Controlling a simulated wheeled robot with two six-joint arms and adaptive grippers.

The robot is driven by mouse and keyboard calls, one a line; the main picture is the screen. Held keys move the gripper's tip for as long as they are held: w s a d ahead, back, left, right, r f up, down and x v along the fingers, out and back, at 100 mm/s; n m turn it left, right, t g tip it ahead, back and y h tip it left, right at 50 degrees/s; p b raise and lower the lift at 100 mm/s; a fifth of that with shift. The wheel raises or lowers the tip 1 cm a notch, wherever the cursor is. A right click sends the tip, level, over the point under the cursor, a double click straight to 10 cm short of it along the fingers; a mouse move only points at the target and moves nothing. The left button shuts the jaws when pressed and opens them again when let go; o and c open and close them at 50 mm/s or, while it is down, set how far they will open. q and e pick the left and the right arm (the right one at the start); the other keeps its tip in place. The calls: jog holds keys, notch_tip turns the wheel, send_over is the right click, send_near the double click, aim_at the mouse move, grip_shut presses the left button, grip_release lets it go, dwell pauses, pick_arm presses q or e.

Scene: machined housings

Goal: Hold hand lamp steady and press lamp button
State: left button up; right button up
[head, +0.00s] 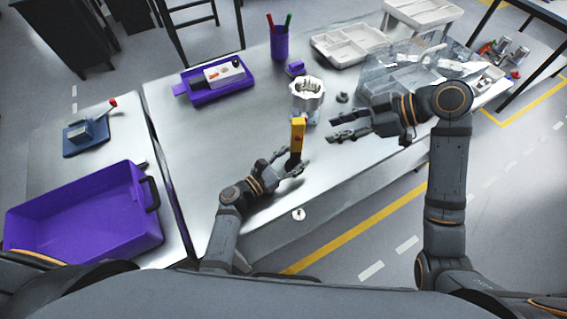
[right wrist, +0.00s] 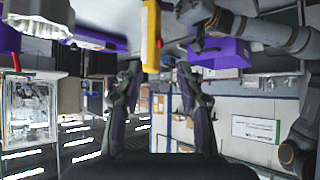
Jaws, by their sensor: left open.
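The yellow hand lamp (head: 298,132) has a red button on its side and a dark lower end. It is near the front of the metal table, and it also shows in the right wrist view (right wrist: 150,38). My left gripper (head: 294,166) is open, with its fingers around or beside the lamp's dark end; contact cannot be told. My right gripper (head: 340,127) is open and empty, to the right of the lamp, fingers pointing toward it. In the right wrist view its two fingers (right wrist: 158,82) are spread apart, with the lamp beyond them.
A silver machined housing (head: 307,88) stands just behind the lamp. A purple tray (head: 205,97), a purple pen cup (head: 280,43) and a white divided tray (head: 328,50) sit farther back. A clear bin (head: 385,72) is behind my right gripper. The table's front left is clear.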

pick_arm(q)
jog(key=shift+w+d, duration=0.15)
jog(key=shift+c, duration=0.3)
grip_shut()
pick_arm(e)
grip_shut()
dwell(1.2)
